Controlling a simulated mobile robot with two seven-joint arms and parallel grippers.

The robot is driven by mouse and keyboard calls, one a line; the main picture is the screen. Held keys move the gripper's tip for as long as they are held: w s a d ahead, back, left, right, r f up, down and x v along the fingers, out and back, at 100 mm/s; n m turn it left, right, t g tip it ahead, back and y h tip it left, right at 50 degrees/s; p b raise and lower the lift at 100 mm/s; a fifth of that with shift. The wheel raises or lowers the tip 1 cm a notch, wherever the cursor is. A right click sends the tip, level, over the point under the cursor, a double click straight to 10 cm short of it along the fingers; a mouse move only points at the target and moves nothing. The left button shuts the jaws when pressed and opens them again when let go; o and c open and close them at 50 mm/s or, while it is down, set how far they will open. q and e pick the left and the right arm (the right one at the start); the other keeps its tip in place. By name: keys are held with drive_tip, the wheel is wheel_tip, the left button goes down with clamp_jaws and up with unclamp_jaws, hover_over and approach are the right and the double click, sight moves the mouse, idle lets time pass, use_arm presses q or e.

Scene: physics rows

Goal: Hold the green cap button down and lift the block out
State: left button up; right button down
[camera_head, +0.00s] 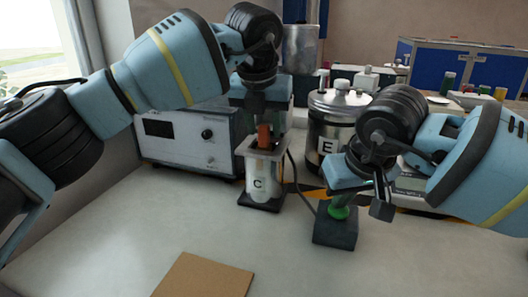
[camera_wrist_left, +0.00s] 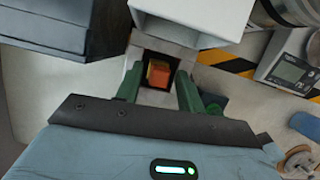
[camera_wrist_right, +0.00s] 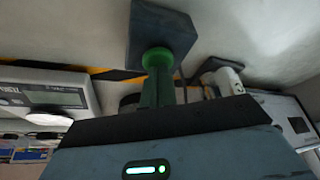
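An orange-red block (camera_head: 264,137) stands in the top opening of a grey stand (camera_head: 262,200) that holds a white cylinder marked C (camera_head: 259,186). The block also shows in the left wrist view (camera_wrist_left: 159,74). My left gripper (camera_wrist_left: 161,75) is over the stand with its fingers apart, one on each side of the block; a dark gap shows beside the block. The green cap button (camera_head: 340,212) sits on a dark box (camera_head: 335,233). My right gripper (camera_wrist_right: 158,72) has its fingers together, tips against the button. I cannot tell how far the button is pressed.
A white instrument box (camera_head: 188,142) stands behind left of the stand. A metal canister marked E (camera_head: 330,125) stands behind right of it. A dark cable runs between the stand and box. A brown board (camera_head: 205,277) lies in front; the bench around it is clear.

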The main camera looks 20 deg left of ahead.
use_arm(q)
drive_tip(key=shift+f, duration=0.65)
clamp_jaws()
drive_tip(key=shift+r, duration=4.3)
drive_tip(key=shift+s, duration=0.15)
drive_tip(key=s, duration=1)
drive_tip(key=shift+s, duration=0.35)
